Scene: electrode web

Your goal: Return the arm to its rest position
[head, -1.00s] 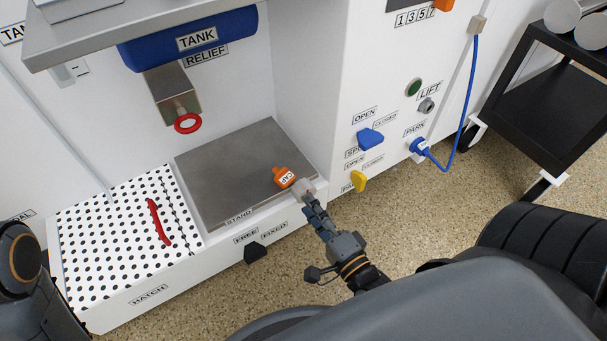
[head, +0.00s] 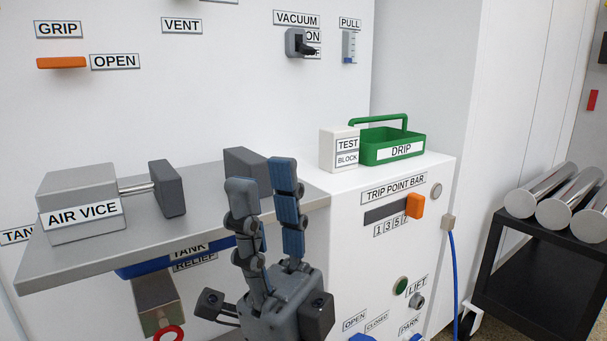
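My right gripper (head: 262,178) is raised in the lower middle of the head view, pointing up. Its two fingers with blue pads stand apart, with nothing between them. It shows in front of the grey shelf and partly covers the far jaw block (head: 246,166) of the air vice (head: 82,205). I cannot tell how far it is from the shelf. My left gripper is out of view.
The shelf (head: 40,262) juts out on the left, with the blue tank (head: 140,270) and red relief ring (head: 168,333) below. A test block (head: 340,150) and green drip tray (head: 372,153) stand on the right cabinet. A black cart (head: 530,290) holds metal cylinders.

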